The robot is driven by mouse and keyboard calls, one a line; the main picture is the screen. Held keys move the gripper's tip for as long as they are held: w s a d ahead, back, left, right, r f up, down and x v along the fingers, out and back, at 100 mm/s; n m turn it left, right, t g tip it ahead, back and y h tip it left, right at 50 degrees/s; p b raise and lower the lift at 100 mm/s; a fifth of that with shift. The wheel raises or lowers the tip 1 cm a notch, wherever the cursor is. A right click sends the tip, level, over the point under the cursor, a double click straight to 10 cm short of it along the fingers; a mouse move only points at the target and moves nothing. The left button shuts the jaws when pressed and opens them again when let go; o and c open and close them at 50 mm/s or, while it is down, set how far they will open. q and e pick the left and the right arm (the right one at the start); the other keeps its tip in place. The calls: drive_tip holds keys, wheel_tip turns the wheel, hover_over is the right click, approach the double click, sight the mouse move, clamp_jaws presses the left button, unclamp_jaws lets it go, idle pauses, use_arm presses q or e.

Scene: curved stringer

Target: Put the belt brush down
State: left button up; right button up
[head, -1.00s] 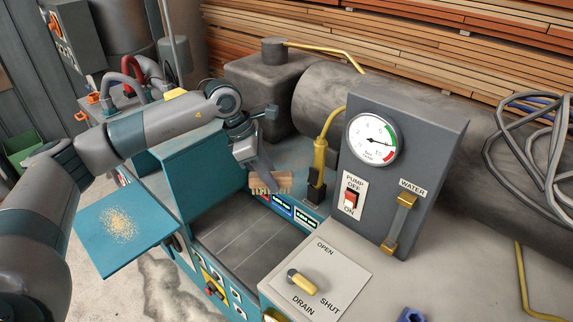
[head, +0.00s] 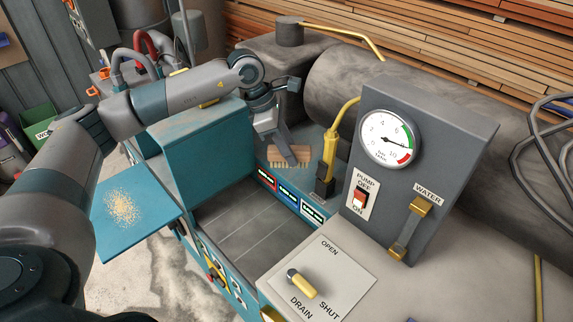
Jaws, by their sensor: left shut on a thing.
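The belt brush (head: 276,156) has a tan wooden back and pale bristles that point down. My left gripper (head: 289,151) is shut on it, and its fingers partly cover the brush. The brush is low at the teal ledge behind the dark belt bed (head: 245,222), left of the yellow-handled plug. I cannot tell whether the bristles touch the ledge. My right gripper is not in view.
A yellow plug and cable (head: 331,150) stand just right of the brush. The grey gauge panel (head: 455,150) rises further right. A teal housing (head: 205,150) stands left of the bed. A teal plate (head: 150,225) holds sawdust.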

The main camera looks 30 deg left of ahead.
use_arm(q)
drive_tip(key=shift+w+a+f+p, duration=0.3)
drive_tip(key=shift+w+p, duration=0.1)
drive_tip(key=shift+w, duration=0.15)
drive_tip(key=w+a+f+p, duration=0.1)
drive_tip(key=w+f, duration=0.1)
drive_tip(key=w+a+f+p, duration=0.2)
drive_tip(key=w, duration=0.1)
drive_tip(key=w+a+f+p, duration=0.2)
drive_tip(key=w, duration=0.1)
drive_tip(key=shift+w+a, duration=0.1)
drive_tip(key=shift+w, duration=0.15)
drive_tip(key=shift+w+a+f, duration=0.2)
